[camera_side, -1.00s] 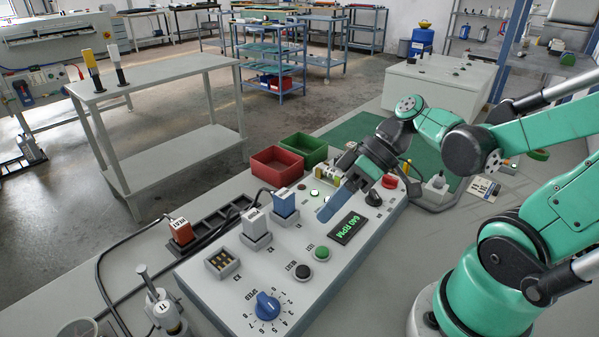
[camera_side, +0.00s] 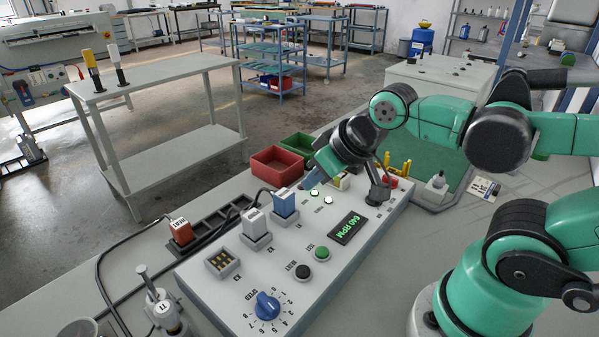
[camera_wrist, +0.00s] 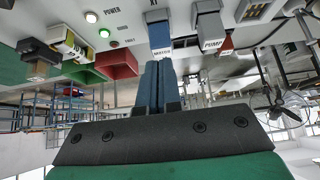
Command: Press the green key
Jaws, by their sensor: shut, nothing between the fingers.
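The green key (camera_side: 322,253) is a round button marked TEST on the light grey control panel (camera_side: 222,294). It stands beside a black button (camera_side: 303,271) and in front of the 640 RPM display (camera_side: 348,228). Nothing covers it in the side view. My gripper (camera_side: 306,183) is over the far end of the panel, behind the blue plug and well away from the green key. Its blue fingers are together and empty in the wrist view (camera_wrist: 158,84), pointing towards the blue MOTOR plug (camera_wrist: 160,40). I cannot make out the green key in the wrist view.
The blue plug (camera_side: 285,204) and white plug (camera_side: 255,226) stand upright in panel sockets. A blue dial (camera_side: 267,306) is at the near end. Red (camera_side: 272,163) and green bins are behind the panel. The red HEAT plug (camera_side: 180,231) is at left, with cables.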

